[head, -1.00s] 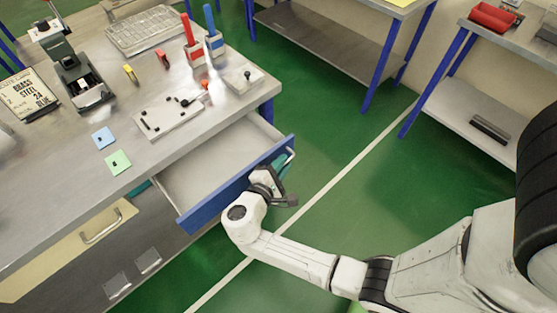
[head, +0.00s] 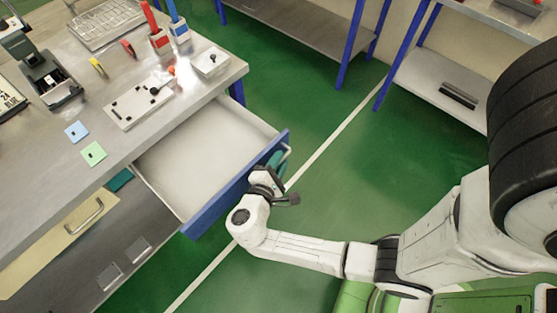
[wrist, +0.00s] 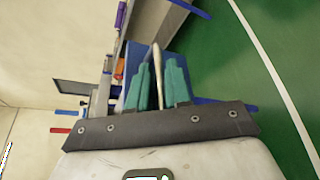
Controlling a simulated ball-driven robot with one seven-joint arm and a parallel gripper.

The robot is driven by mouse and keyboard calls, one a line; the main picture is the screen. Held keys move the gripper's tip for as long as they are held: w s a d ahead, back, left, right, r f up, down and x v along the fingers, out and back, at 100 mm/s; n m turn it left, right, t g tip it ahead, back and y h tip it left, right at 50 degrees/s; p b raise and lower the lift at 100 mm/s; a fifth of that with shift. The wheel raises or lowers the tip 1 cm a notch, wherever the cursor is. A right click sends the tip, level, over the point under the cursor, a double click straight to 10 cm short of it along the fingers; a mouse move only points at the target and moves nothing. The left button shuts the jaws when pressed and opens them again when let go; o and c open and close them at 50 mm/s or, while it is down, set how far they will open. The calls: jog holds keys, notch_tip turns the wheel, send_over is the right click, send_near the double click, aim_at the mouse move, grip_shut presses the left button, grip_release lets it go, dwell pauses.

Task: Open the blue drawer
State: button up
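The blue drawer (head: 212,212) is pulled well out from under the grey workbench top, and its pale inside (head: 200,158) looks empty. Its metal bar handle (head: 287,154) shows at the right end of the blue front. My gripper (head: 277,163) is at that handle. In the wrist view, the teal fingers of my gripper (wrist: 158,88) stand on either side of the handle bar (wrist: 157,62), close against it. The blue front (wrist: 178,62) shows behind the fingers. The exact finger contact is hidden in the head view.
A cream drawer (head: 60,240) with its own handle is shut lower left. The bench top holds a white plate with black knobs (head: 140,102), blue and green cards (head: 93,153), and red and blue tools. Green floor right of the drawer is clear; shelves (head: 440,85) stand beyond.

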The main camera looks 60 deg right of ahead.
jog(key=b+v, duration=0.2)
jog(key=v, duration=0.8)
jog(key=shift+a, duration=0.45)
dwell(0.3)
jog(key=s+d+f+m+g+y, duration=0.2)
jog(key=s+d+f+m+y, duration=0.2)
jog(key=s+m+y, duration=0.45)
jog(key=r+y, duration=0.1)
jog(key=y, duration=0.1)
jog(key=a+t+y, duration=0.1)
jog(key=y, duration=0.1)
jog(key=w+a+r+t+y, duration=0.1)
jog(key=y, duration=0.1)
jog(key=shift+a+r+n+y, duration=0.25)
jog(key=shift+r+n+y, duration=0.1)
dwell(0.5)
